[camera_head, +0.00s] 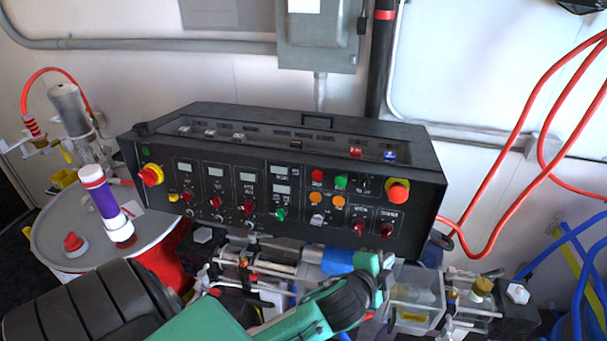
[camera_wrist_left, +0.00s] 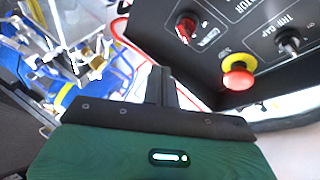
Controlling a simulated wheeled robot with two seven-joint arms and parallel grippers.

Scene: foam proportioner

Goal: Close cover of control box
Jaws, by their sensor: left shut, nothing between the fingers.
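The black control box (camera_head: 290,190) stands in the middle of the head view, its front panel full of displays, lamps and knobs. Its top (camera_head: 290,125) has a dark frame around a recessed strip with small switches and red and blue labels. I cannot tell how the cover sits. My left gripper (camera_wrist_left: 162,86) is shut and empty in the left wrist view, just left of the box's lower corner with a yellow-red emergency button (camera_wrist_left: 239,72). In the head view its green hand is below the box's front right, with the fingertips hidden. My right gripper is out of view.
A white drum (camera_head: 70,235) with a purple-white cylinder (camera_head: 100,195) stands at the left. A clear container (camera_head: 416,295), valves and pipes crowd the space below the box. Red hoses (camera_head: 518,165) and blue hoses (camera_head: 575,275) hang at the right. A grey wall box (camera_head: 318,40) is behind.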

